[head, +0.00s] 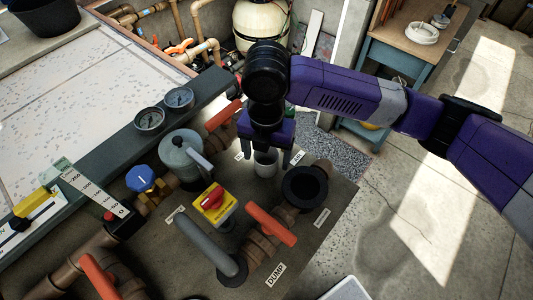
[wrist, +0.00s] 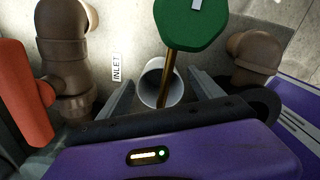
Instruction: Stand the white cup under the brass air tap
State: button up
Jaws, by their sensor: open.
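The white cup (head: 265,165) stands upright on the grey-brown deck, below my gripper (head: 264,155). In the wrist view the cup (wrist: 153,88) has its open mouth towards the camera. My gripper (wrist: 162,90) is open, with one finger on each side of the cup; I cannot tell whether either touches it. The brass air tap (wrist: 171,75) is a brass stem below a green top (wrist: 190,22). In the wrist view the stem crosses the cup's mouth; how far above it is, I cannot tell. In the head view my arm mostly hides the tap.
A red-handled valve (head: 270,224), a yellow box with a red knob (head: 213,204) and a grey lidded pot (head: 186,155) crowd the deck. An INLET label (wrist: 117,67) lies left of the cup.

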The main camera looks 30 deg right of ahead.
notch_tip(320, 180, up, 12)
jog(key=shift+r+b, duration=0.1)
jog(key=shift+b, duration=0.25)
dwell(0.5)
